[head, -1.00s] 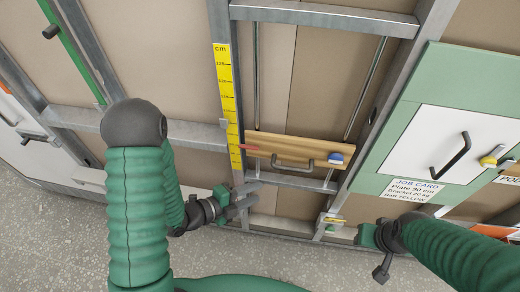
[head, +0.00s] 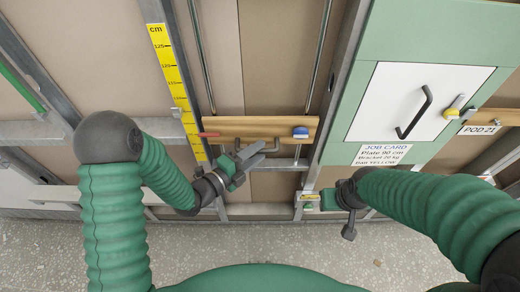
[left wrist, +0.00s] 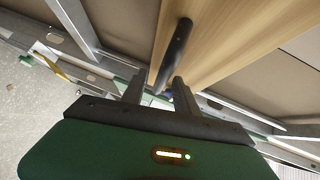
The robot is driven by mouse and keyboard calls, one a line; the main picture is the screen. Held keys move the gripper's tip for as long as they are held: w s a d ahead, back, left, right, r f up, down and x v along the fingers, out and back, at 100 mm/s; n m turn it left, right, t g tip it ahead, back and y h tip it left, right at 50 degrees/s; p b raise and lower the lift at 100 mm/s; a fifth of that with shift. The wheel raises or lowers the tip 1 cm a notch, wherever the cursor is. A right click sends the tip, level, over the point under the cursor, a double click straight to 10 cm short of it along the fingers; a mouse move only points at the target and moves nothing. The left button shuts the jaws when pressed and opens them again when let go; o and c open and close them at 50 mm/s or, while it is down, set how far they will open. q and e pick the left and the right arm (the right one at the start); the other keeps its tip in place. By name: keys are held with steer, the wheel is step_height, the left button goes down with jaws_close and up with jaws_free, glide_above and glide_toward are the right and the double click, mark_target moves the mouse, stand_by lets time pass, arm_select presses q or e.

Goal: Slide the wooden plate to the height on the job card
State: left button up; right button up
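The wooden plate (head: 270,127) spans two vertical metal rods. It has a dark handle (head: 262,143), a blue knob (head: 300,132) at its right end and a red pointer (head: 208,134) towards the yellow cm scale (head: 178,85); the number there is unreadable. The job card (head: 384,156) reads "Plate 90 cm, Bracket 20 kg, Bar YELLOW". My left gripper (head: 256,155) is open just below the handle. In the left wrist view, the handle (left wrist: 177,50) lies ahead of its parted fingers, its near end between them in the picture; contact is unclear. My right gripper (head: 347,200) is below the card, its fingers unclear.
A white door (head: 415,95) with a black handle and a yellow-tipped latch (head: 451,112) stands at the right in a green panel. A small yellow-labelled part (head: 309,198) sits below the plate, near my right gripper. Speckled floor (head: 230,240) lies in front.

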arm_select(q)
steer(key=shift+w+d+f, duration=0.15)
steer(key=shift+w+d, duration=0.2)
steer(key=shift+w, duration=0.2)
steer(key=shift+a, duration=0.1)
steer(key=shift+c, duration=0.4)
jaws_close()
stand_by(0.5)
